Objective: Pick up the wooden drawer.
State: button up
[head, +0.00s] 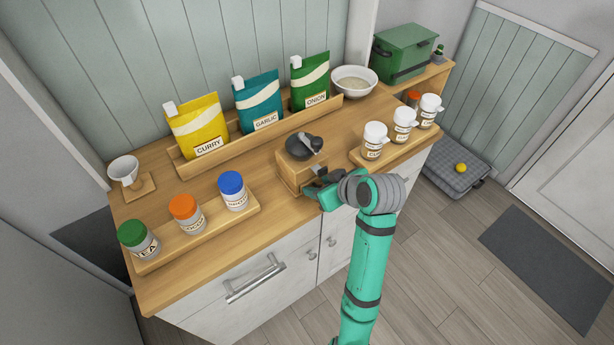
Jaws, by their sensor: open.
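A small wooden box (289,178) with a dark round bowl-like top and a crank (305,145) stands near the front middle of the wooden counter; it looks like a hand grinder. The wooden drawer cannot be made out as a separate piece. The side of the box toward my arm is partly hidden behind my gripper. My gripper (317,184) is open at the box's near right side, close to its lower part. I cannot tell whether the fingers touch it or have any part of it between them.
Jars with green, orange and blue lids stand on a wooden tray (200,228) at left; white-topped jars stand on another tray (385,158) at right. Pouches stand in a rack (225,152) behind. A white bowl (354,80) sits at the back. Counter left of the grinder is clear.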

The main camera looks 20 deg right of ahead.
grip_shut()
jog(key=shift+r, duration=0.15)
jog(key=s+d, duration=0.3)
jog(key=s, duration=0.5)
jog(key=s+d, duration=0.3)
jog(key=s, duration=0.5)
jog(key=shift+s, duration=0.4)
dwell(0.4)
jog(key=shift+s+d, duration=0.15)
